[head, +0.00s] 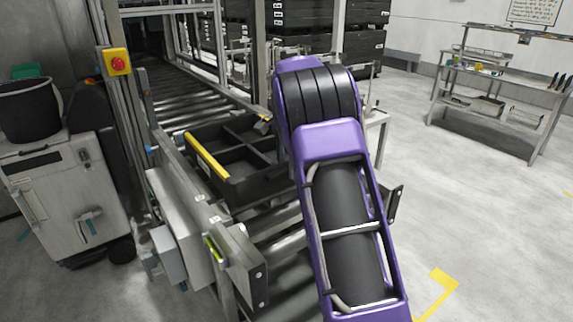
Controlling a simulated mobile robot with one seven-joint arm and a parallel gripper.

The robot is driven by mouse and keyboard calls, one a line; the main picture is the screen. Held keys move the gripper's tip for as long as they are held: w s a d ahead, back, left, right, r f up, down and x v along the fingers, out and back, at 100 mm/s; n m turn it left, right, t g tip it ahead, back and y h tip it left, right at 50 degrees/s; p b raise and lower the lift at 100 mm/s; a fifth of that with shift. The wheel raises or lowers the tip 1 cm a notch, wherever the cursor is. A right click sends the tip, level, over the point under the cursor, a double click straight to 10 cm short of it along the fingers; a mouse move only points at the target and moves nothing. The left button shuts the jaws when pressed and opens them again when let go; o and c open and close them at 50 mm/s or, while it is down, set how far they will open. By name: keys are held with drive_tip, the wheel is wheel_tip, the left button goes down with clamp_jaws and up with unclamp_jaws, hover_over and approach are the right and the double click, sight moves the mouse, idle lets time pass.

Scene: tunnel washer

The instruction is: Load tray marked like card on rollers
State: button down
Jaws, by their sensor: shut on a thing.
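A black tray (243,186) with inner dividers lies on the roller conveyor at the near end. A yellow bar (207,157) runs along its left side. My purple and black arm reaches over the tray's right side and covers part of it. My gripper is hidden behind the arm, so I cannot see what it holds. I cannot make out a card or a marking on the tray.
The conveyor rollers (190,97) run back into the metal frame. A red emergency button (117,62) is on the left post. A white cabinet (62,200) stands left. Black crates (318,14) are stacked behind. A workbench (495,88) stands far right, with clear floor before it.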

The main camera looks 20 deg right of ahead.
sight(286, 185)
drive_tip(key=shift+f+b, duration=0.7)
drive_tip(key=shift+f, duration=1.15)
drive_tip(key=shift+c, duration=0.8)
unclamp_jaws()
drive_tip(key=shift+f, duration=0.1)
